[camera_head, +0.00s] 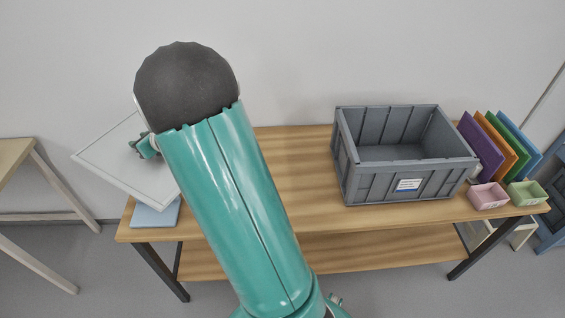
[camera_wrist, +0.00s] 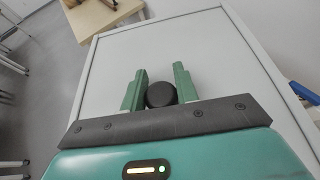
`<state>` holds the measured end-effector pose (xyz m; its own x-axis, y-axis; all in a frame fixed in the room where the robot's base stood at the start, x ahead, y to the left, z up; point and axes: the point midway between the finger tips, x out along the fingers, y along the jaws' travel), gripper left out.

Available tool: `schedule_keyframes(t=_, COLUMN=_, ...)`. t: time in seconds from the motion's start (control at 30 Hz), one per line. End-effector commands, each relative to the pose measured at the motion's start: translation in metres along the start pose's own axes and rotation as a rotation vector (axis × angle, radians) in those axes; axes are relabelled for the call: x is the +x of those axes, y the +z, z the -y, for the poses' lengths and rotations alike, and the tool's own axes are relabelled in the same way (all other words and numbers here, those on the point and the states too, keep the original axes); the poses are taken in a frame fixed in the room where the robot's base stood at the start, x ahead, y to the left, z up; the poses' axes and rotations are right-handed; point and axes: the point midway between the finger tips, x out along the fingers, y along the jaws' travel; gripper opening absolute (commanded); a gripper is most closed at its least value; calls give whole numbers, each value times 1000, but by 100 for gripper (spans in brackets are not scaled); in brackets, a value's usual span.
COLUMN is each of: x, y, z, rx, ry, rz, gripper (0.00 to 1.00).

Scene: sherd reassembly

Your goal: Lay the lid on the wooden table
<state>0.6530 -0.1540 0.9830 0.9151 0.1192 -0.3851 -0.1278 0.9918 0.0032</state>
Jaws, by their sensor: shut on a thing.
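The lid (camera_head: 108,163) is a flat light grey panel with a rim, held tilted in the air at the left end of the wooden table (camera_head: 285,160). In the wrist view the lid (camera_wrist: 215,55) fills most of the picture. My gripper (camera_wrist: 158,85) has its green fingers shut on the lid's dark round knob (camera_wrist: 161,95). In the head view my arm hides part of the lid and most of my gripper (camera_head: 145,147).
An open, empty grey crate (camera_head: 405,182) stands on the table's right half. Coloured panels (camera_head: 500,145), a pink box (camera_head: 488,196) and a green box (camera_head: 527,194) sit at the right end. A pale blue piece (camera_head: 156,216) lies at the left end. Another table (camera_head: 15,155) stands far left.

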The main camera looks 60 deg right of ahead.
Motion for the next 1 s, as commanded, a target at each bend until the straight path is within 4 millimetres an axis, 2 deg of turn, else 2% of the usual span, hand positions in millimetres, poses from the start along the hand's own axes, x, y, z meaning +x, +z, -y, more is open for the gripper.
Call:
schedule_keyframes(t=0.03, x=-8, y=-9, z=25, rx=-8, ry=19, rz=-1, gripper=0)
schedule_keyframes(t=0.2, x=-44, y=-51, z=83, rx=-62, ry=162, rz=-2, gripper=0)
schedule_keyframes(t=0.27, x=-62, y=-70, z=101, rx=-84, ry=216, rz=-2, gripper=0)
schedule_keyframes(t=0.4, x=-110, y=-118, z=131, rx=-133, ry=336, rz=-1, gripper=0)
schedule_keyframes(t=0.5, x=-145, y=-148, z=143, rx=-163, ry=407, rz=0, gripper=0)
schedule_keyframes(t=0.6, x=-173, y=-169, z=149, rx=-188, ry=459, rz=1, gripper=0)
schedule_keyframes(t=0.7, x=-189, y=-182, z=151, rx=-204, ry=491, rz=2, gripper=0)
schedule_keyframes(t=0.83, x=-195, y=-186, z=151, rx=-211, ry=506, rz=2, gripper=0)
schedule_keyframes(t=1.0, x=-189, y=-197, z=150, rx=-209, ry=507, rz=0, gripper=0)
